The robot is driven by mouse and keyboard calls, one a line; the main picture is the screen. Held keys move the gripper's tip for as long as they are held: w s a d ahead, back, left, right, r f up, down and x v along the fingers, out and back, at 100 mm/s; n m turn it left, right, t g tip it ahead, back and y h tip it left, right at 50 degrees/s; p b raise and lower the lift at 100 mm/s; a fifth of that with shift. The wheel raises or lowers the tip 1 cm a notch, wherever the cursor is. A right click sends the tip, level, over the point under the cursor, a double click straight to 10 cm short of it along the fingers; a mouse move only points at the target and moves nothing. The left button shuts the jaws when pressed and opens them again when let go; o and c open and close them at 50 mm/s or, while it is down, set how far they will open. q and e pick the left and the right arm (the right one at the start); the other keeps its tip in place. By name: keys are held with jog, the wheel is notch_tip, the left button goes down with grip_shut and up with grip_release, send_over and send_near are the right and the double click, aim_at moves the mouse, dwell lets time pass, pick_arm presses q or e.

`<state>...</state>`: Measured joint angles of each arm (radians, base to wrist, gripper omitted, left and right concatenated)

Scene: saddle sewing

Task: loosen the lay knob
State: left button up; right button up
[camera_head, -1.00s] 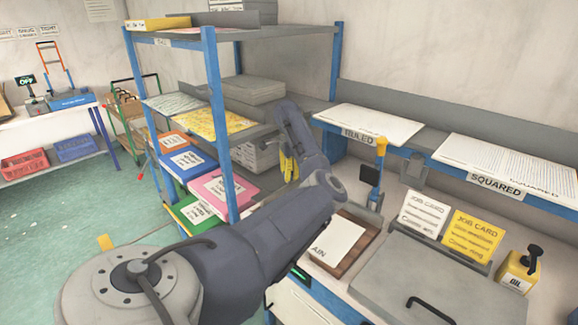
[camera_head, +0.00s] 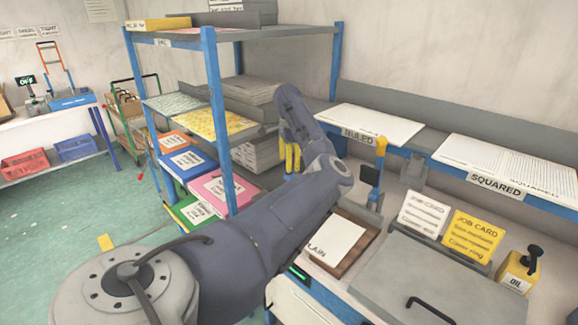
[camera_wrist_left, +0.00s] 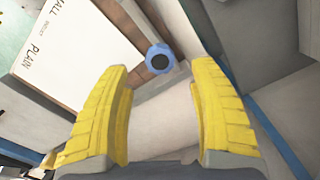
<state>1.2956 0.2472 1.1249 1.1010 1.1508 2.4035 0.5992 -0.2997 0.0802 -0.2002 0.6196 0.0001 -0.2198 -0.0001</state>
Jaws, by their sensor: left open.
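A blue knob with a dark centre (camera_wrist_left: 159,58), likely the lay knob, shows in the left wrist view beside a brown wooden edge. My left gripper (camera_wrist_left: 161,70) is open with its two yellow fingers apart. The knob lies just beyond the fingertips, roughly centred between them, with nothing gripped. In the head view the yellow fingers of my left gripper (camera_head: 291,155) show partly behind my own arm, near the shelf rack. I cannot pick out the knob in the head view. My right gripper is not in view.
A wooden tray with a PLAIN sheet (camera_head: 335,240) lies beside my left arm. Job cards (camera_head: 473,236), an oil can (camera_head: 519,270) and a grey lid (camera_head: 440,285) are to the right. A blue-posted shelf rack (camera_head: 217,120) stands left.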

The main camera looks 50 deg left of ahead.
pick_arm(q)
notch_tip(320, 180, up, 7)
dwell(0.4)
jog(key=shift+f, duration=0.15)
